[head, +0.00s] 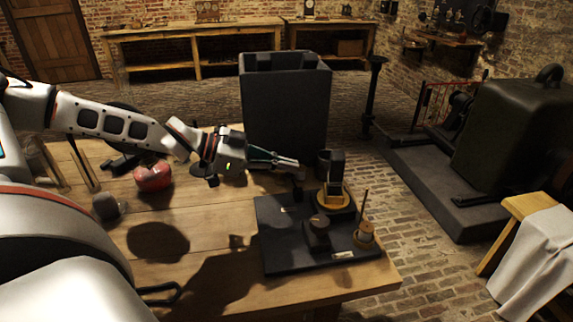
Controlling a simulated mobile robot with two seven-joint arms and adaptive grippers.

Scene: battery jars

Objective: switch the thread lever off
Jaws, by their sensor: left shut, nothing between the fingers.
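A dark base board (280,258) lies on the wooden table near its right end. On it stand a black upright block (336,167) on a yellow ring (333,203), a squat dark block (319,233), and a thin rod on a spool-like wooden piece (365,233). A small dark upright piece (297,189) stands at the board's far edge. I cannot tell which part is the thread lever or its setting. My left gripper (292,162) is shut and empty, above the far edge of the board, left of the black block. My right gripper is not in view.
A red rounded object (153,176) and a small dark grey one (106,206) sit on the table (195,215) at left. A tall dark bin (286,112) stands behind the gripper. The table's front middle is mostly clear.

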